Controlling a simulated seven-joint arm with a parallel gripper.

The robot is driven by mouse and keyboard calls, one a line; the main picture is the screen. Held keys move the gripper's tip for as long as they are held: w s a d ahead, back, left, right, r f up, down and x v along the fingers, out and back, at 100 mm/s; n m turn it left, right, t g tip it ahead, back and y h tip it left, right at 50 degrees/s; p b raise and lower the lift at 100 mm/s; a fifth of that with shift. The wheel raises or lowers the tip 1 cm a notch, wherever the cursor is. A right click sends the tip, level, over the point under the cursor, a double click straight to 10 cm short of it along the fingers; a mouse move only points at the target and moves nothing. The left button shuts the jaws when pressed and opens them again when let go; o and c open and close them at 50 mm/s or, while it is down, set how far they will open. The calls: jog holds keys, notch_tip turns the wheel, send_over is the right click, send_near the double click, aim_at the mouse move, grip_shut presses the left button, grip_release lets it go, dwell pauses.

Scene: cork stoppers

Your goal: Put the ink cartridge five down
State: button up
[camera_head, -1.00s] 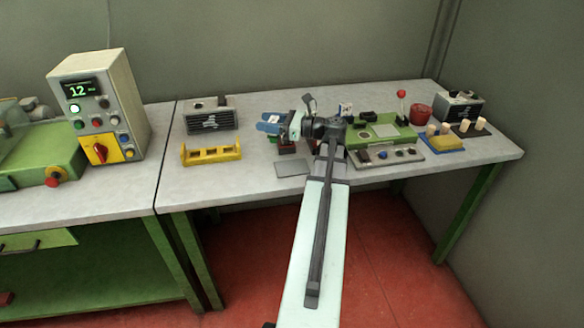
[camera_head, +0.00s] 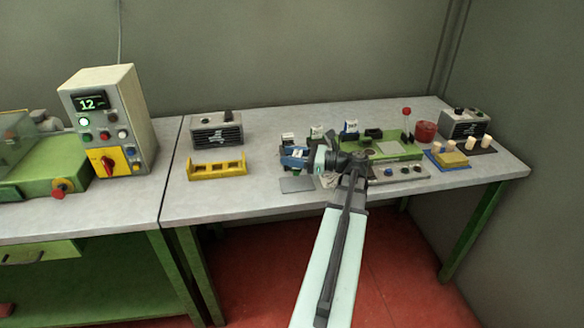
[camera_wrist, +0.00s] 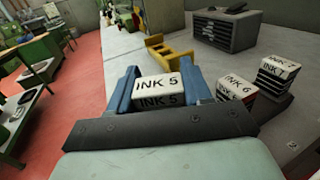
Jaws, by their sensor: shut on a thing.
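The ink cartridge five (camera_wrist: 157,84), a white-topped block marked INK 5, sits between the blue fingers of my gripper (camera_wrist: 159,74) in the wrist view. My gripper is shut on it. In the head view my gripper (camera_head: 290,156) is low over the right-hand table, just behind a grey plate; the cartridge is mostly hidden there. I cannot tell whether its underside touches anything. The INK 6 cartridge (camera_wrist: 236,87) stands just right of it in the wrist view, and the INK 7 cartridge (camera_wrist: 279,72) stands farther right.
A yellow rack (camera_head: 217,168) with openings and a dark vented box (camera_head: 216,132) stand to the left. The grey plate (camera_head: 297,184) lies near the front edge. A green tray (camera_head: 405,149) and several cork stoppers stand to the right. The table front left is clear.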

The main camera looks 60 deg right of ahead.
jog(key=shift+f, duration=2.1)
jog(key=o, duration=1.1)
jog(key=shift+f, duration=0.1)
jog(key=shift+c, duration=0.2)
jog(key=v, duration=1.2)
jog(key=shift+d, duration=0.1)
